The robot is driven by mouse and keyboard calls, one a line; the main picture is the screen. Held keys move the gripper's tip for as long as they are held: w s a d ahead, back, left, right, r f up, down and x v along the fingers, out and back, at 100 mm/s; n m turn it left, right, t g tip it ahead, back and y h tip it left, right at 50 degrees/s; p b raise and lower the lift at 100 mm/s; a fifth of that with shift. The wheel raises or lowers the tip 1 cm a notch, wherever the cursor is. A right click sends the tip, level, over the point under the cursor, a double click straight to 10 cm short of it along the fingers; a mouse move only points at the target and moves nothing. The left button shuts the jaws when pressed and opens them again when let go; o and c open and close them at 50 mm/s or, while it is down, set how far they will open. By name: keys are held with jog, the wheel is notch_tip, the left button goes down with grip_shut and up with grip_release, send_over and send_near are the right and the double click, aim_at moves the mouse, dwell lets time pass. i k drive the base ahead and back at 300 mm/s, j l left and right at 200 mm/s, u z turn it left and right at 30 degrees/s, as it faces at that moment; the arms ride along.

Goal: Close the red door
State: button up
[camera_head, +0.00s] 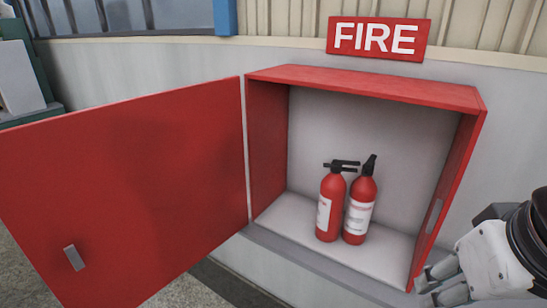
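The red door (130,190) is swung wide open to the left of the red cabinet (365,86), hinged at the cabinet's left side. A small grey handle plate (74,258) sits near the door's free edge, at lower left. My gripper (428,288) is at the lower right, close to the cabinet's right front edge and far from the door. Its fingers are partly seen against the wall and the frame edge. I cannot tell how far apart they are, and I see nothing held.
Two fire extinguishers, a left one (329,208) and a right one (359,212), stand upright inside the cabinet. A red FIRE sign (378,39) is on the wall above. A grey ledge (310,265) runs below the cabinet. Floor shows at lower left.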

aim_at(144, 189)
jog(key=j+z, duration=0.35)
jog(key=j, duration=0.2)
jog(key=k+j+z, duration=0.1)
jog(key=j+z, duration=0.2)
jog(key=j, duration=0.2)
jog(key=k+j+z, duration=0.15)
jog(key=j+z, duration=0.2)
jog(key=j, duration=0.15)
